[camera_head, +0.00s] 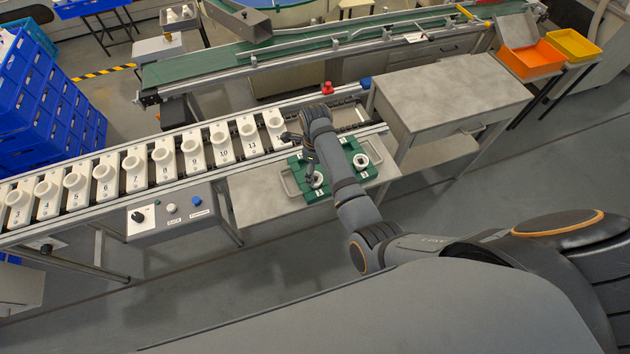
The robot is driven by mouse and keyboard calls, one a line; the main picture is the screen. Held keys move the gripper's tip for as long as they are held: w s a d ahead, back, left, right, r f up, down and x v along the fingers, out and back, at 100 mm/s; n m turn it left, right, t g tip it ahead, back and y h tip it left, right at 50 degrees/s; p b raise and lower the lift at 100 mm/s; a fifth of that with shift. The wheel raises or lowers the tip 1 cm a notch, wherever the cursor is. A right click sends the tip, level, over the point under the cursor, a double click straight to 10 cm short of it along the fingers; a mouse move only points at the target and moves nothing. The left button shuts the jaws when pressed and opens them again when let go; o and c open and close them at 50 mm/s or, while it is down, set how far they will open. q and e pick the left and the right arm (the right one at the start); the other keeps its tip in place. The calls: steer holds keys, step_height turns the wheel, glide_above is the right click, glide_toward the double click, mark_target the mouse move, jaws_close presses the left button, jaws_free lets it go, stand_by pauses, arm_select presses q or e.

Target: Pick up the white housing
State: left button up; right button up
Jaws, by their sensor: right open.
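Two small white ring-shaped parts sit on green blocks on a tray. One white part (361,161) is on the right green block (352,146), and the other white part (317,180) is on the front green block (312,193). A row of white numbered sockets (192,142) stands on the rail; I cannot tell which white part is the housing named. My right gripper (301,155) is open above the left part of the green blocks, close to the front white part. My arm hides part of the blocks. My left gripper is not in view.
The tray (290,183) with handles lies on a grey table beside the rail. A control box (170,212) with knobs is at the front left. A grey cabinet (450,90) stands to the right. Blue crates (40,110) are stacked at the far left. A green conveyor (220,65) runs behind.

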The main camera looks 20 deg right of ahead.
mark_target(316, 179)
steer(key=shift+s+f, duration=0.1)
steer(key=shift+f, duration=0.05)
steer(key=f, duration=0.1)
steer(key=f+p, duration=0.1)
steer(key=f, duration=0.2)
steer(key=shift+s+a, duration=0.1)
steer(key=shift+s, duration=0.15)
steer(key=shift+f, duration=0.45)
steer(key=shift+c, duration=0.5)
steer(key=c, duration=1)
